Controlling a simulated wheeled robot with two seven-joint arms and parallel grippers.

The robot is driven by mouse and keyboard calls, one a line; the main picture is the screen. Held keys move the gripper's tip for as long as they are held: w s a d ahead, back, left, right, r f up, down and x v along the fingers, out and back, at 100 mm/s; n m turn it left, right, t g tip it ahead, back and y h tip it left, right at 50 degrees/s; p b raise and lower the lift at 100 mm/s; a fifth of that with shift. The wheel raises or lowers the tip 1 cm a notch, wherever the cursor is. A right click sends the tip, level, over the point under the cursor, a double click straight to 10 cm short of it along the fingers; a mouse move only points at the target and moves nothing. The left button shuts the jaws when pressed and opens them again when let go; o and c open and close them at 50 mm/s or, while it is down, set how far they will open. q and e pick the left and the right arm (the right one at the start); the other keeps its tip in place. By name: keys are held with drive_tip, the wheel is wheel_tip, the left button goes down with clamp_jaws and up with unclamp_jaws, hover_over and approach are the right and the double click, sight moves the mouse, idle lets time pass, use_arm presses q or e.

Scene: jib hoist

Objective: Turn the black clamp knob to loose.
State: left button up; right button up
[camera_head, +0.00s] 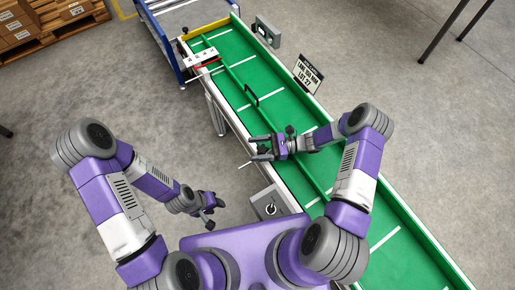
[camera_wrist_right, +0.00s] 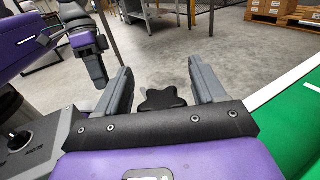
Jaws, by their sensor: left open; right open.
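The black clamp knob (camera_wrist_right: 165,101) is star-shaped and shows in the right wrist view between the two fingers of my right gripper (camera_wrist_right: 160,72). A small pale tab sticks out at its left side. Gaps show between knob and fingers, so the gripper is open around or just above it; I cannot tell the depth. In the head view my right gripper (camera_head: 261,149) is at the near-left edge of the conveyor and largely hides the knob. My left gripper (camera_head: 212,202) is open and empty, over the floor left of the conveyor.
The green conveyor (camera_head: 381,239) runs diagonally, with a guide rail and a black handle (camera_head: 251,95) on it. A grey box with a switch (camera_head: 269,207) stands at its near side. A sign (camera_head: 308,76) stands at the far edge.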

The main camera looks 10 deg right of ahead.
sight(258, 149)
wheel_tip(258, 149, up, 9)
drive_tip(key=p, duration=0.3)
drive_tip(key=shift+r, duration=0.15)
idle(0.4)
